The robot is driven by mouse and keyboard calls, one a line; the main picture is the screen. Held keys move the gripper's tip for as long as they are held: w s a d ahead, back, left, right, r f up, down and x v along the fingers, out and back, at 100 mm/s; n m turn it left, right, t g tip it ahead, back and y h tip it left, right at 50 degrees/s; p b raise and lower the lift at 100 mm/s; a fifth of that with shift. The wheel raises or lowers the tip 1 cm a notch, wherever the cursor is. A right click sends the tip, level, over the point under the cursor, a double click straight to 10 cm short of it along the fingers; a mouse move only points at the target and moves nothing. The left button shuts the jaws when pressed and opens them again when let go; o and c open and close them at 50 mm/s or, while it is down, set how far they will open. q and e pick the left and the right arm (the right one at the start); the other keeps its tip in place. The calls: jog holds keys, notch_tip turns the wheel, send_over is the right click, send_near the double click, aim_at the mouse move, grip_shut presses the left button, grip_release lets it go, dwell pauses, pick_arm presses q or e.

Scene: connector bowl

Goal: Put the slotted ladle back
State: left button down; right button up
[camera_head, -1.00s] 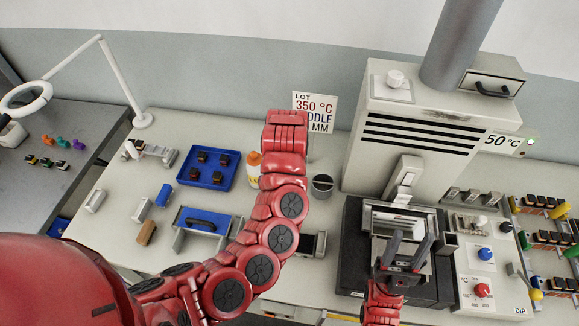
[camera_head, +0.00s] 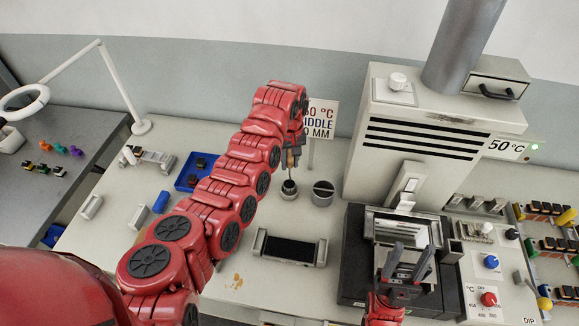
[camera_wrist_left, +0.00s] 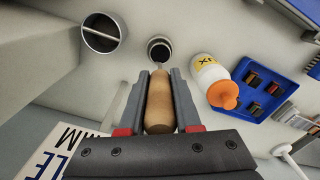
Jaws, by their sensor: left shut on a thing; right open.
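My left gripper (camera_head: 291,150) is shut on the wooden handle of the slotted ladle (camera_wrist_left: 159,101). In the head view the handle (camera_head: 290,158) hangs below the fingers, above a small dark-mouthed round holder (camera_head: 289,190). The same holder shows just past the handle's tip in the left wrist view (camera_wrist_left: 160,51). A thin shaft points to its mouth; the ladle's bowl is hidden, and I cannot tell how deep it sits. A wider grey cup with a bar across it (camera_head: 323,193) stands to the right. My right gripper (camera_head: 407,262) is open and empty over the machine's front.
A white bottle with an orange cap (camera_wrist_left: 217,83) stands near the holder, beside a blue tray (camera_wrist_left: 246,104). A sign (camera_head: 321,119) stands behind the cups. A black-topped fixture (camera_head: 290,249) lies in front. The grey machine (camera_head: 432,130) rises at the right.

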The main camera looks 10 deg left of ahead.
aim_at(289, 168)
pick_arm(q)
jog(key=shift+w+a, duration=0.1)
jog(key=shift+w, duration=0.15)
notch_tip(289, 168, down, 3)
jog(key=shift+r+p, duration=0.2)
jog(key=shift+p, duration=0.8)
jog(key=shift+f, duration=0.6)
jog(key=c, duration=0.6)
grip_release()
